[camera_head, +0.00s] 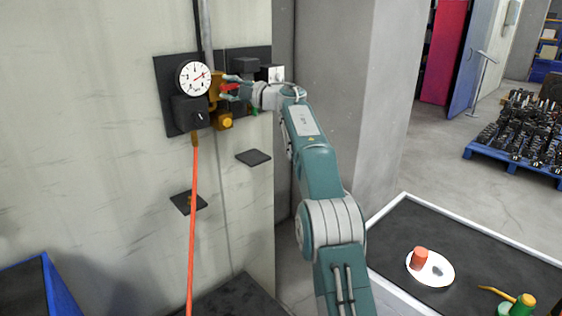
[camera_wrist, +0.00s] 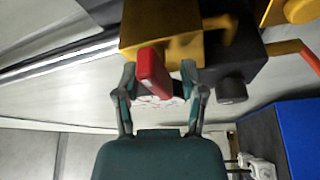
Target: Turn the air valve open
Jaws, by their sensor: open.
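The air valve is a red handle (camera_head: 230,87) on a yellow body (camera_head: 214,88), mounted on a dark wall panel beside a round white gauge (camera_head: 192,77). In the wrist view the red handle (camera_wrist: 153,72) stands out from the yellow body (camera_wrist: 165,47). My gripper (camera_head: 231,86) is at the handle. In the wrist view my gripper (camera_wrist: 159,74) is open, with one finger on each side of the handle. A gap shows on the right side of the handle; whether the left finger touches it, I cannot tell.
A black box with a knob (camera_head: 190,113) sits below the gauge, and an orange hose (camera_head: 193,230) hangs down from it. Small dark shelves (camera_head: 253,157) stick out of the wall below. A white-edged dark table (camera_head: 400,215) stands at the right.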

